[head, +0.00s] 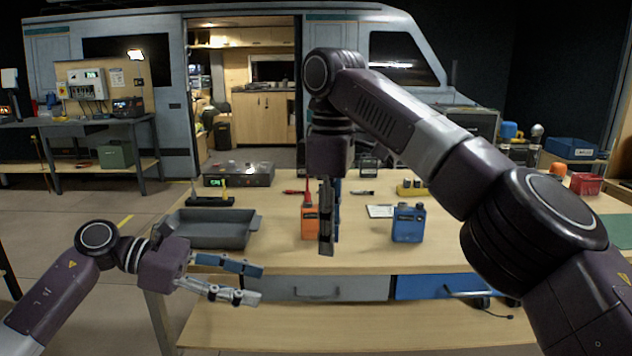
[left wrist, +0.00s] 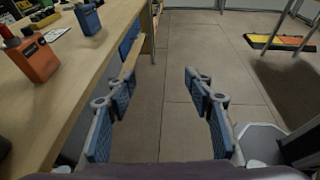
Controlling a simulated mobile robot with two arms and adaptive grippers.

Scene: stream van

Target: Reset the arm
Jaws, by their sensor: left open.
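My left gripper (head: 258,284) is open and empty. It is in front of the table's front edge at the left, above the lower shelf, its fingers pointing right. In the left wrist view its two blue-padded fingers (left wrist: 160,76) stand apart with only floor between them. My right arm reaches in from the right. My right gripper (head: 328,240) hangs pointing down over the table, in front of the orange bottle-like container (head: 309,222). Its fingers are seen nearly edge-on, one overlapping the other, so their gap is hidden.
The wooden table (head: 280,258) holds a grey tray (head: 210,230), a blue container (head: 408,224) and a dark device (head: 238,174). The orange container also shows in the left wrist view (left wrist: 32,58). Drawers (head: 318,288) sit under the tabletop. Open floor lies left of the table.

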